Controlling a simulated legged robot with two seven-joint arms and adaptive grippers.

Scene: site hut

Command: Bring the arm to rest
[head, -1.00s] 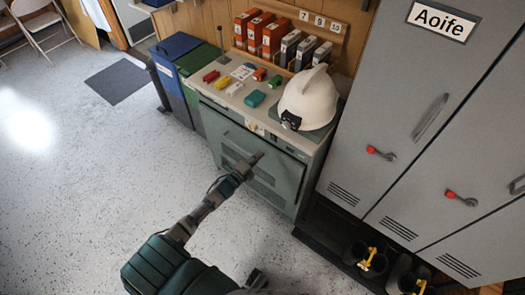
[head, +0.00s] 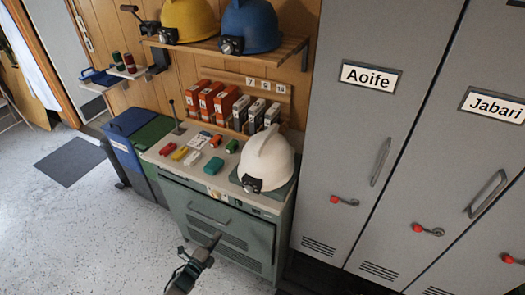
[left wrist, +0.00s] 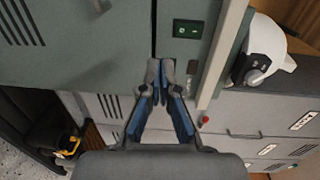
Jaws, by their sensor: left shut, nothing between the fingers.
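My left gripper (head: 213,241) is in the head view, low in the picture in front of the green-grey cabinet (head: 226,222). It is shut and empty. In the left wrist view my left gripper's fingertips (left wrist: 160,72) meet, with the cabinet front (left wrist: 90,25) behind them. Whether they touch the cabinet I cannot tell. Most of my left arm is below the head picture. My right gripper is not in view.
On the cabinet top are a white helmet (head: 267,162), a teal item (head: 214,166) and several small coloured things. Grey lockers (head: 350,130) stand to the right, two bins (head: 125,160) to the left. A shelf (head: 230,50) holds helmets.

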